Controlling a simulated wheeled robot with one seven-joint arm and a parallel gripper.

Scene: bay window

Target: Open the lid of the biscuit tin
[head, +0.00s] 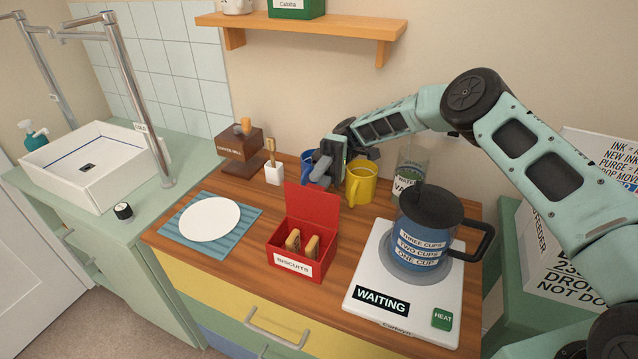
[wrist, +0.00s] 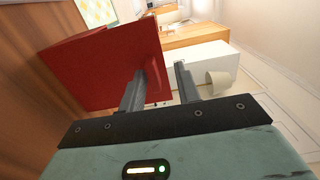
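The red biscuit tin (head: 302,262), labelled BISCUITS, stands on the wooden counter with its lid (head: 312,207) raised, standing up at the back edge. Two biscuits (head: 293,240) show inside. My gripper (head: 322,172) is behind and above the raised lid, close to the blue mug. In the wrist view the lid (wrist: 95,65) fills the left side, with a red raised part near its right edge. My gripper's two fingers (wrist: 163,75) are apart there, and the left one overlaps the lid. I cannot tell whether it touches the lid.
A yellow mug (head: 360,184) and a partly hidden blue mug (head: 308,160) stand close to my gripper. A blue jug (head: 421,235) stands on a white heater (head: 375,275) at right. A white plate (head: 209,219) lies on a blue mat at left. A shelf (head: 310,24) hangs above.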

